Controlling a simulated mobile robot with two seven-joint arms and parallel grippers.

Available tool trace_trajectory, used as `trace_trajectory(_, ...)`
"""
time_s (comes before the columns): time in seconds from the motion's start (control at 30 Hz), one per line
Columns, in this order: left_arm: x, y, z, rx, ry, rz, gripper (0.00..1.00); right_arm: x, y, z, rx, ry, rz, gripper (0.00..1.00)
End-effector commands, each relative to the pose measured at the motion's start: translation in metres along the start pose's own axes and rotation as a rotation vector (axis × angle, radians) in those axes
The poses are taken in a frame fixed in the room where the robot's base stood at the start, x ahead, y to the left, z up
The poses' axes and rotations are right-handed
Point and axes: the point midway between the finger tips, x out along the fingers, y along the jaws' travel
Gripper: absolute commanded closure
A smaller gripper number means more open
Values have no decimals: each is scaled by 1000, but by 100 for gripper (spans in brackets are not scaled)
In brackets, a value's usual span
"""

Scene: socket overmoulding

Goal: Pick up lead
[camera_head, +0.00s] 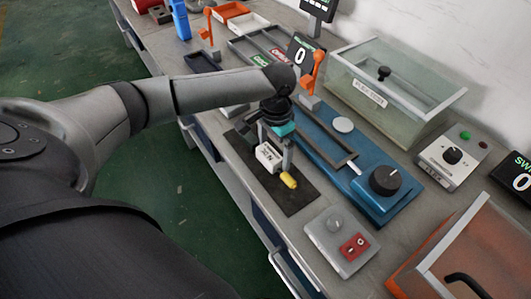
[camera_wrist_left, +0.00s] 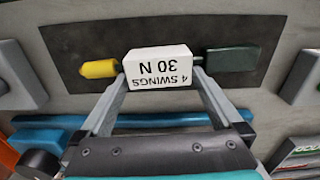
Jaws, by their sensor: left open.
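The lead lies on a dark mat (camera_head: 293,204). I see a white block (camera_head: 267,157) marked "4 SWINGS 30 N", with a yellow end (camera_head: 289,179) on one side. In the left wrist view, the white block (camera_wrist_left: 158,66) sits between the yellow end (camera_wrist_left: 99,69) and a dark green block (camera_wrist_left: 233,59), joined by a short thin piece. My left gripper (camera_head: 277,155) is open over the white block. Its two fingers (camera_wrist_left: 160,84) reach toward the block's left and right sides; I cannot tell whether they touch it. My right gripper is not in view.
A blue fixture with a black knob (camera_head: 385,180) stands right of the mat. A grey box with a red switch panel (camera_head: 354,246) is in front. A clear-lidded bin (camera_head: 415,98) and an orange bin (camera_head: 447,262) stand on the right. The bench edge is close on the left.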

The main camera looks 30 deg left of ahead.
Motion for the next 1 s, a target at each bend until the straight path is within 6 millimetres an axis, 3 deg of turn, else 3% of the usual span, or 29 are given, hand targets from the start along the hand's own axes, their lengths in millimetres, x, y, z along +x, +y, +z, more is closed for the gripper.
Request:
trace_trajectory(0.17,-1,0,0,0,1,0,1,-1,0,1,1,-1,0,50)
trace_trajectory(0.8,-1,0,0,0,1,-1,71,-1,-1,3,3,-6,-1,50)
trace_trajectory(1.0,-2,0,0,0,1,-1,72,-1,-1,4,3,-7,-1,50)
